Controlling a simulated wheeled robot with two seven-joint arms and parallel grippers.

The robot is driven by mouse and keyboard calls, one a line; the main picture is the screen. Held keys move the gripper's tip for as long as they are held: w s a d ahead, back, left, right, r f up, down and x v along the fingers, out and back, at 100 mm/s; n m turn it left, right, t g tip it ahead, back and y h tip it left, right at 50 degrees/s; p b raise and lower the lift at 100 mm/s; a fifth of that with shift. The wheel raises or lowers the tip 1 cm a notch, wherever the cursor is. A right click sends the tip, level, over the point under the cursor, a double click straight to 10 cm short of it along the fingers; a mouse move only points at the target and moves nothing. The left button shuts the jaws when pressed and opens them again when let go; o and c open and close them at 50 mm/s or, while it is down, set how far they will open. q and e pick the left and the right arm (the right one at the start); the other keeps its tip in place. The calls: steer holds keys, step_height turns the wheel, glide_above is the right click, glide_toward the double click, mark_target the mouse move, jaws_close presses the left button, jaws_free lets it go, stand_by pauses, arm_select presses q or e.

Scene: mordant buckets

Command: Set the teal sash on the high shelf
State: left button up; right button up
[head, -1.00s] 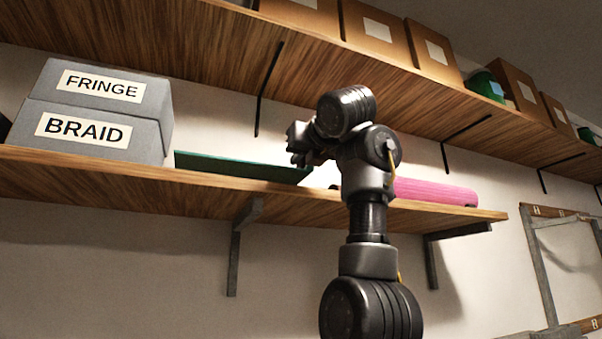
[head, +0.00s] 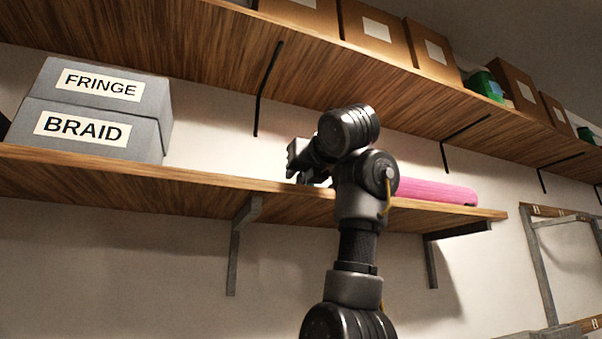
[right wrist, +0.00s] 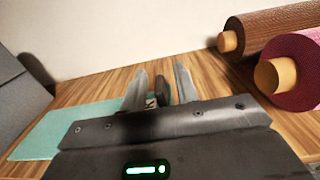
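The teal sash (right wrist: 68,130) lies flat on a wooden shelf in the right wrist view, at the left of my right gripper. Its right end runs under the gripper and is partly hidden. In the head view the sash does not show. My right gripper (head: 296,160) is over the lower of the two wooden shelves (head: 200,184). In the right wrist view its two fingers (right wrist: 160,88) stand apart, with no cloth seen pinched between them. My left gripper is not in view.
Grey boxes (head: 112,82) marked FRINGE and BRAID stand at the shelf's left. A pink roll (head: 435,191) and a brown roll (right wrist: 270,38) lie at its right. An upper shelf (head: 330,72) with cardboard boxes (head: 380,28) hangs above.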

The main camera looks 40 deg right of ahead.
steer(key=shift+r, duration=0.2)
steer(key=b+v, duration=0.2)
steer(key=f+b+v, duration=0.1)
steer(key=v, duration=0.1)
steer(key=shift+s+b, duration=0.15)
steer(key=shift+b, duration=0.2)
steer(key=b+v, duration=0.3)
steer(key=v, duration=0.4)
steer(key=shift+s+a+r, duration=0.2)
steer(key=shift+s+r, duration=0.1)
steer(key=shift+r, duration=0.1)
